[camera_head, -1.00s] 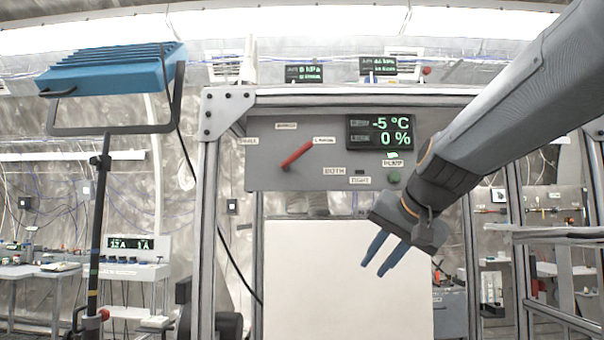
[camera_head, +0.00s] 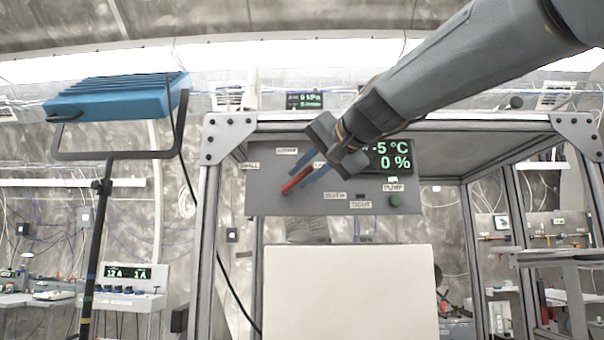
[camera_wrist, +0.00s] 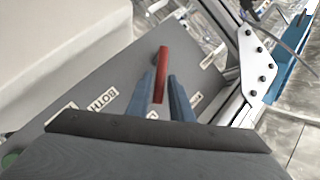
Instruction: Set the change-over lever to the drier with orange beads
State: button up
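The change-over lever is a red bar (camera_head: 297,180) on a grey panel (camera_head: 270,205), slanting up to the right. My gripper (camera_head: 292,172) is at the lever, its two blue fingers on either side of the bar's upper part. In the wrist view the red lever (camera_wrist: 161,62) runs between the fingers (camera_wrist: 161,82), which are apart; whether they touch it I cannot tell. White labels surround the lever; one reads BOTH (camera_wrist: 101,103), and one by my gripper is partly covered. No drier with orange beads can be made out.
A display (camera_head: 392,156) showing -5 °C and 0 % is partly behind my arm. A green button (camera_head: 395,200) sits at the panel's lower right. A white box-like surface (camera_head: 350,295) is below the panel. Metal frame posts (camera_head: 208,250) flank the panel.

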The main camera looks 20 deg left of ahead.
jog(key=shift+w+a+f, duration=0.15)
jog(key=shift+w+a, duration=0.1)
jog(key=shift+a, duration=0.05)
grip_shut()
jog(key=shift+w+p, duration=0.2)
jog(key=shift+p, duration=0.35)
